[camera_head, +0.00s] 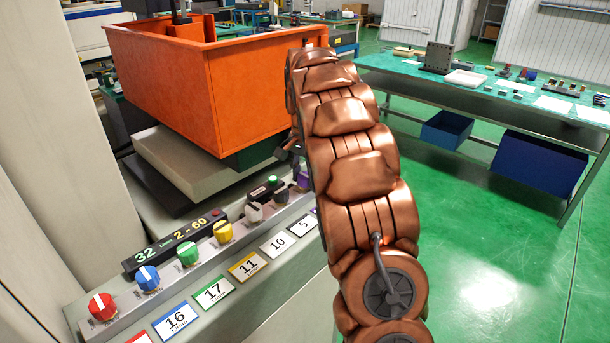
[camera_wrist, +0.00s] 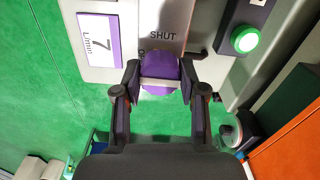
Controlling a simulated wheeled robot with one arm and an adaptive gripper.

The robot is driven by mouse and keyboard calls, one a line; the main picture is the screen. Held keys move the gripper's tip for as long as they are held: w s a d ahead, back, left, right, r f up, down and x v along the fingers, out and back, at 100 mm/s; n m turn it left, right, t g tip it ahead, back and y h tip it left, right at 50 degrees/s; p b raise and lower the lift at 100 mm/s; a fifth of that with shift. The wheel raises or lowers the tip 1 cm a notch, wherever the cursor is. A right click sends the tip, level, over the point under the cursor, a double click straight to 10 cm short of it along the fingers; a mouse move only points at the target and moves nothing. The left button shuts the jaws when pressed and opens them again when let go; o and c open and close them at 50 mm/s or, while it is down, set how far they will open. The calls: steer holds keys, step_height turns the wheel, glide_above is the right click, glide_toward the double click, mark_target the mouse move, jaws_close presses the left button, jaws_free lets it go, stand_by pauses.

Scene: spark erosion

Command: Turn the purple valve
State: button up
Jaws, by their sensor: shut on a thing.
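The purple valve (camera_wrist: 160,76) is a round knob with a pale bar across it, in the upper middle of the wrist view. My gripper (camera_wrist: 160,83) has one finger on each side of the knob and is shut on it. The word "SHUT" is printed on the panel above the knob. In the head view a small part of the purple valve (camera_head: 303,181) shows at the right end of the knob row. My copper arm hides most of it and most of the gripper there.
Red (camera_head: 102,307), blue (camera_head: 148,278), green (camera_head: 188,254) and yellow (camera_head: 222,232) knobs line the panel. A lit green button (camera_wrist: 244,39) sits right of the gripper. An orange tank (camera_head: 200,90) stands behind the panel.

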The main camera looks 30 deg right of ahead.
mark_target(304, 175)
steer(key=shift+m, duration=0.3)
steer(key=m, duration=0.4)
steer(key=shift+b, duration=0.35)
steer(key=m, duration=0.4)
steer(key=shift+m+b, duration=0.3)
steer(key=m, duration=0.4)
steer(key=shift+m+b, duration=0.35)
steer(key=shift+m, duration=2.15)
steer(key=o, duration=1.1)
steer(key=shift+o, duration=0.2)
steer(key=shift+r, duration=0.15)
steer(key=shift+r, duration=3.65)
